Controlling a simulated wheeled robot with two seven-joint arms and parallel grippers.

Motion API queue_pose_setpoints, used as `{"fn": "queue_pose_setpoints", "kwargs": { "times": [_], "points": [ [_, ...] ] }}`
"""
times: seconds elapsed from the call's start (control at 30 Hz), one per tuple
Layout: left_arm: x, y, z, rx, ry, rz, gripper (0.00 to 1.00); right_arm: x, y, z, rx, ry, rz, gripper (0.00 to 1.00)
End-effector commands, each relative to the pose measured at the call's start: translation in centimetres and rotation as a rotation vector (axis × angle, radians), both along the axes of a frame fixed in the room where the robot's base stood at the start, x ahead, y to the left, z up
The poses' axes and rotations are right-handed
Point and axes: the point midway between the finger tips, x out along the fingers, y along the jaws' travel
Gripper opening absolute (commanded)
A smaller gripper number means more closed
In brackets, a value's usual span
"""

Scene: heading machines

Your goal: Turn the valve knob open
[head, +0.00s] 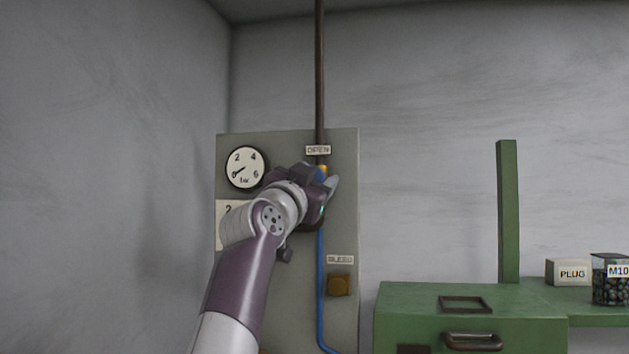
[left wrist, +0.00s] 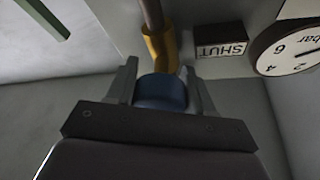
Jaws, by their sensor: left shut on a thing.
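The blue round valve knob (left wrist: 160,92) sits between the two fingers of my left gripper (left wrist: 159,80) in the left wrist view. The fingers are shut on it, one on each side. In the head view my left gripper (head: 324,183) is at the grey panel (head: 340,235), just below the OPEN label (head: 318,150), and it hides the knob. A yellow fitting (head: 322,170) on the pipe shows just above the gripper. A SHUT label (left wrist: 221,41) appears upside down in the wrist view, between the fitting and the gauge. My right gripper is not in view.
The round gauge (head: 246,167) has its needle near 0. A blue pipe (head: 321,270) runs down the panel past a brown-yellow knob (head: 339,285) under a small label. A green cabinet (head: 420,300) stands at right, with a PLUG block (head: 567,272) and an M10 container (head: 611,285).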

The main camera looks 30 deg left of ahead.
Motion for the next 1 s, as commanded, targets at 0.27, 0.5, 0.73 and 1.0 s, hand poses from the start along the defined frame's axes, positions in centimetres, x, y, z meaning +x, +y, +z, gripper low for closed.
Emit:
{"fn": "queue_pose_setpoints", "kwargs": {
  "times": [0.27,0.5,0.73,1.0],
  "points": [
    [0.4,0.1,-0.6,0.015,0.018,-0.002,0.22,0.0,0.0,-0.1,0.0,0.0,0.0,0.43],
    [0.5,0.1,-0.7,0.014,0.018,-0.003,0.59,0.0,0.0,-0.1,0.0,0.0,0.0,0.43],
    [0.2,0.0,-0.4,0.015,0.011,-0.002,0.74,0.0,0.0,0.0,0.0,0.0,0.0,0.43],
    [-2.3,-0.1,-2.1,0.016,0.005,0.001,0.74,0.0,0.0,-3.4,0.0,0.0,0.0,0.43]
  ]
}}
